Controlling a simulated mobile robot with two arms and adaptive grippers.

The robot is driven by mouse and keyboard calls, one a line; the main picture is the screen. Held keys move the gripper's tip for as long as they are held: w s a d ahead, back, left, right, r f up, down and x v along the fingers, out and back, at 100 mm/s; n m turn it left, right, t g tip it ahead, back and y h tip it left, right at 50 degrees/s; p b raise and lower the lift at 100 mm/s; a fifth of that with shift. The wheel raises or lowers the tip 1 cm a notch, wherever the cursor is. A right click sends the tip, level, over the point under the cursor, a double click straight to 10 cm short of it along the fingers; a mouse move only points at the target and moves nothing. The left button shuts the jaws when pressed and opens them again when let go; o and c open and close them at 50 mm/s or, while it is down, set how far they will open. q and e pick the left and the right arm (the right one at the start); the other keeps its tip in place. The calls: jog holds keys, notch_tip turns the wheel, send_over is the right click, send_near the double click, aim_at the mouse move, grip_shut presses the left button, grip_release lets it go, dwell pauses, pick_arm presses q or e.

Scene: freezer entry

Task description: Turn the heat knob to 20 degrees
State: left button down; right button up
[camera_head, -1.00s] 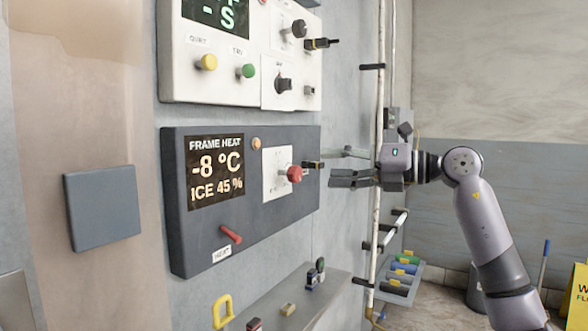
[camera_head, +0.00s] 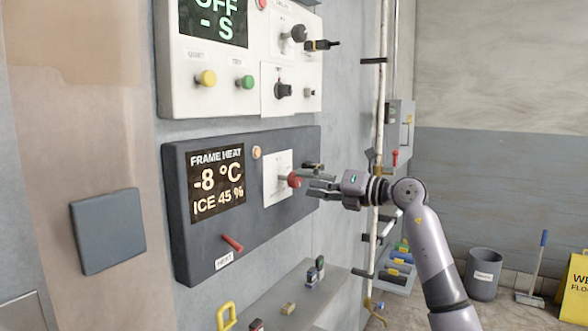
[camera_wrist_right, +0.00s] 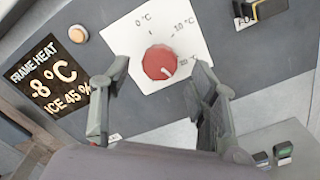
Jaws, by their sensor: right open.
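The red heat knob (camera_head: 294,180) sits on a white dial plate (camera_head: 272,188) on the dark frame heat panel. In the right wrist view the knob (camera_wrist_right: 159,62) has a small white mark toward its lower right, and degree labels run along the plate's top and right. The display (camera_head: 216,180) reads FRAME HEAT -8 °C, ICE 45 %. My right gripper (camera_head: 314,186) is open close in front of the knob. In the wrist view its fingers (camera_wrist_right: 158,76) stand on either side of the knob, with gaps; contact is not visible. My left gripper is out of view.
A white panel (camera_head: 190,100) with yellow and green buttons and dark knobs is above. A red lever (camera_head: 233,243) is at the panel's lower part. A grey shelf (camera_head: 285,308) with small items lies below. A white vertical pipe (camera_head: 379,110) stands beyond the gripper.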

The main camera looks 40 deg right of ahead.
aim_at(299, 179)
jog(key=p+x, duration=0.1)
jog(key=x, duration=0.4)
jog(key=shift+w+p, duration=0.1)
jog(key=shift+p, duration=0.2)
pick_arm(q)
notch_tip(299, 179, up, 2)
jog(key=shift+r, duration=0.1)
pick_arm(e)
jog(key=shift+c, duration=0.5)
